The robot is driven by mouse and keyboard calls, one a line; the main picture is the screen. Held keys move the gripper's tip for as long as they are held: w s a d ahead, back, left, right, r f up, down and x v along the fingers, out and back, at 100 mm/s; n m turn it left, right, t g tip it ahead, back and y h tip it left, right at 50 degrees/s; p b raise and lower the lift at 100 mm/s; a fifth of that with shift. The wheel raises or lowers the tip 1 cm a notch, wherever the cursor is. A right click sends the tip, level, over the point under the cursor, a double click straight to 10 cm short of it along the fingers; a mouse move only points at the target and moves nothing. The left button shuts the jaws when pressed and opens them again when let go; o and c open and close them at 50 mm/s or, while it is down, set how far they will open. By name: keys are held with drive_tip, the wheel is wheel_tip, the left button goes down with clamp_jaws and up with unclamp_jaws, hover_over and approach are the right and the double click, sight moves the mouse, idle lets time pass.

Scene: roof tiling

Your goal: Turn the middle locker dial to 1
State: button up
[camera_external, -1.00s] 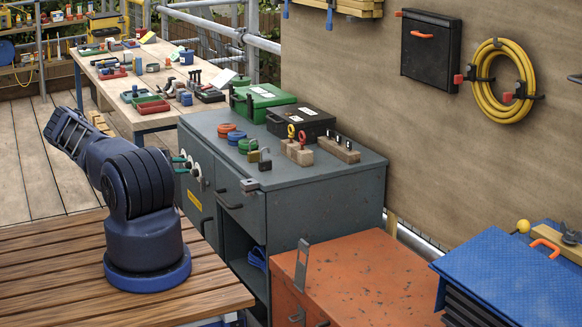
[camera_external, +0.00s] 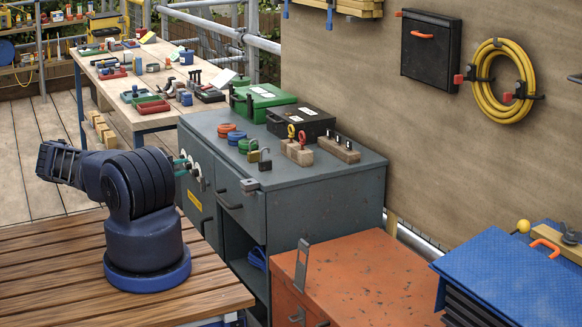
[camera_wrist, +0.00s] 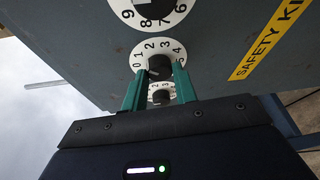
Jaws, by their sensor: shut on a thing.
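The locker is a grey metal cabinet (camera_external: 290,195) with white dials on its left face. In the wrist view the middle dial (camera_wrist: 149,50) is a white disc with a black knob (camera_wrist: 160,68) and the figures 0 to 5 showing. My gripper (camera_wrist: 160,73) has its teal fingers shut on that knob, one finger on each side. I cannot tell exactly which figure the knob points to. In the external view the teal fingertips show at the cabinet face, and the rest of my gripper is hidden behind my arm.
A larger-looking dial (camera_wrist: 124,10) is at the top of the wrist view, and another dial (camera_wrist: 153,101) shows between the fingers. A yellow safety label (camera_wrist: 270,40) is to the right. Padlocks and cases stand on the cabinet top. An orange cabinet (camera_external: 360,270) stands in front.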

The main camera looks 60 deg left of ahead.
idle(0.4)
drive_tip(key=o, duration=1)
drive_tip(key=shift+c, duration=0.2)
drive_tip(key=shift+s, duration=0.1)
drive_tip(key=f+v, duration=0.1)
drive_tip(key=v, duration=0.9)
drive_tip(key=shift+s+d+r, duration=0.2)
drive_tip(key=shift+s+r, duration=0.05)
drive_tip(key=shift+r, duration=0.25)
